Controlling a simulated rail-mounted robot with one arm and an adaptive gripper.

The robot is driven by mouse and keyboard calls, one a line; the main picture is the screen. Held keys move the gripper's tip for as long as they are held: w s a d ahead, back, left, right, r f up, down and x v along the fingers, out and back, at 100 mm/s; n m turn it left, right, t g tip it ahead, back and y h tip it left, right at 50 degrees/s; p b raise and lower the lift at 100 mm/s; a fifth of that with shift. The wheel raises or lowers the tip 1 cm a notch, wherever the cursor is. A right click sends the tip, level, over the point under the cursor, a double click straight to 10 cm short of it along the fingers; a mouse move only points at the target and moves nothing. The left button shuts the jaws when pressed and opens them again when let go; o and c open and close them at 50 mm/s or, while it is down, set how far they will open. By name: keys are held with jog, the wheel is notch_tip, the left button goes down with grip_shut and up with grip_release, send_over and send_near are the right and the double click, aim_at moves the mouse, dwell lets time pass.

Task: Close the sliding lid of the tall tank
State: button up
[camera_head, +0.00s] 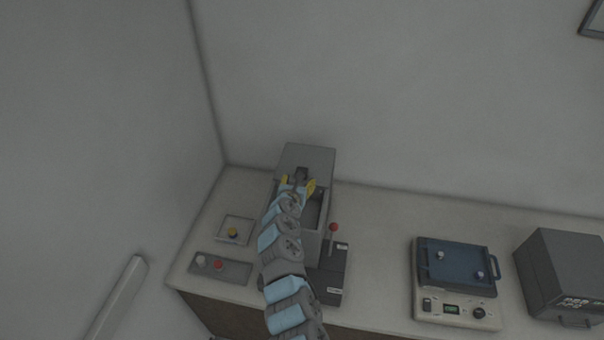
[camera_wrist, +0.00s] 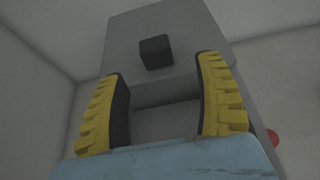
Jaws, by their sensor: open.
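The tall tank (camera_head: 313,222) is a grey box on the bench near the wall. Its flat grey sliding lid (camera_head: 306,158) is slid toward the back and leaves the tank's top opening uncovered at the front. A dark block handle (camera_head: 302,173) sits on the lid near its front edge; it also shows in the wrist view (camera_wrist: 156,52). My gripper (camera_head: 298,184) is over the tank's opening, with its yellow fingers (camera_wrist: 162,103) spread wide. The handle lies ahead of and between the fingertips in the wrist view, apart from them. My arm hides part of the tank's front and left side.
A dark box with a red-knobbed lever (camera_head: 333,228) stands close at the tank's right front. Left are a yellow button plate (camera_head: 233,232) and a two-button panel (camera_head: 218,266). A blue-topped device (camera_head: 457,264) and a grey box (camera_head: 565,275) stand farther right.

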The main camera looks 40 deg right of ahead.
jog(key=b+x, duration=0.7)
jog(key=shift+w+a+f, duration=0.1)
jog(key=shift+a+f, duration=0.15)
jog(key=shift+w+d+b, duration=0.35)
jog(key=shift+d+b, duration=0.05)
jog(key=shift+b, duration=0.55)
jog(key=shift+r, duration=0.1)
grip_shut()
